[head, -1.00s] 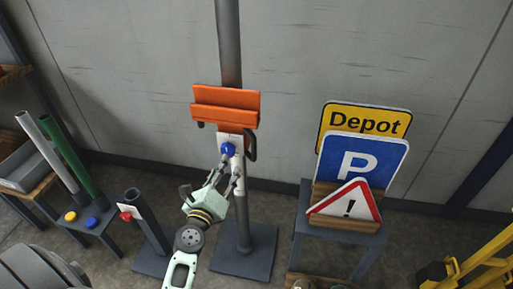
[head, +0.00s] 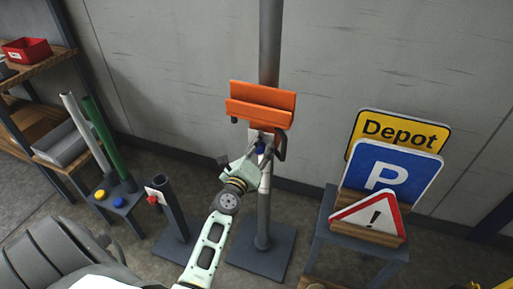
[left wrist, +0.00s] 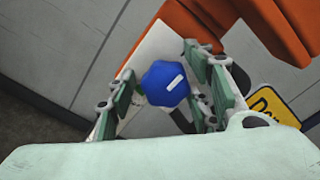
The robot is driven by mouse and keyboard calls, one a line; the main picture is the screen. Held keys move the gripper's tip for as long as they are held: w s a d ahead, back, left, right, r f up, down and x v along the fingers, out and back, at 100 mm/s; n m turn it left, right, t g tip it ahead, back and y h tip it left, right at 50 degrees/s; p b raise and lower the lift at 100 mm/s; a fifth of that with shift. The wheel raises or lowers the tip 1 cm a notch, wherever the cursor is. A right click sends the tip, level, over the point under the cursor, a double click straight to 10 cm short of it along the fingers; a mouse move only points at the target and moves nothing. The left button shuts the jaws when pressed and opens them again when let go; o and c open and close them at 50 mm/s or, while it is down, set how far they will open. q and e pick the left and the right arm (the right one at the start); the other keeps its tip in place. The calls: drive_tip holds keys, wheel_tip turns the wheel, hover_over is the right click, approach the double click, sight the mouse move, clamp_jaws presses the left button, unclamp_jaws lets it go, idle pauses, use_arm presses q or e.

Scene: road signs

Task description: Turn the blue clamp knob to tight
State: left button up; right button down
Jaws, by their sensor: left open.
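The blue clamp knob (head: 260,146) sits on a white plate below the orange bracket (head: 261,104) on the grey post. In the left wrist view the knob (left wrist: 166,83) is a faceted blue disc with a white line, tilted up to the right. My left gripper (head: 260,153) is at the knob, partly covering it in the head view. In the left wrist view its fingers (left wrist: 166,95) are open, one on each side of the knob. I cannot tell whether they touch it. My right gripper is not in view.
A dark handle (head: 280,146) hangs right of the knob. A rack on the right holds the Depot sign (head: 399,131), a blue P sign (head: 388,177) and a warning sign (head: 368,217). A short post with a red knob (head: 153,200) stands left of my arm.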

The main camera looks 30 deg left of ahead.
use_arm(q)
drive_tip(key=c, duration=0.9)
drive_tip(key=shift+c, duration=0.9)
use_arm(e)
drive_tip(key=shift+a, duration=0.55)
